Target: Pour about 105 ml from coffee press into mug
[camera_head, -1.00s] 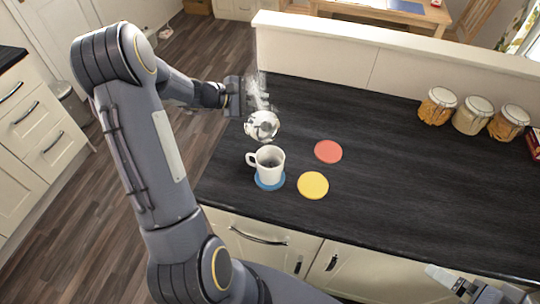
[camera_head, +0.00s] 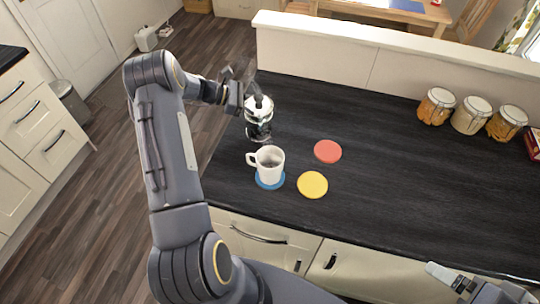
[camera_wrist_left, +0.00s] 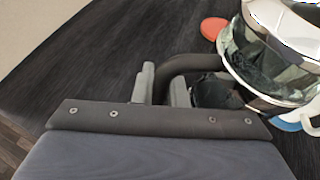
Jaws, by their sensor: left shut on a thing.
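The coffee press (camera_head: 258,118), glass with shiny metal bands and a dark knob, is nearly upright just behind the white mug (camera_head: 270,162). My left gripper (camera_head: 236,97) is shut on its dark handle; the handle between the fingers also shows in the left wrist view (camera_wrist_left: 185,66). The press body (camera_wrist_left: 272,65) is at the right of that view. I cannot tell if its base touches the counter. The mug stands upright on a blue coaster (camera_head: 270,184), with something dark inside; its level is unclear. My right gripper (camera_head: 450,279) is partly in view at the bottom right, away from both.
A red coaster (camera_head: 327,151) and a yellow coaster (camera_head: 312,185) lie flat right of the mug. Several lidded jars (camera_head: 470,115) stand by the low white wall at the right. The dark counter (camera_head: 400,190) is clear between them. Its left edge is close to the press.

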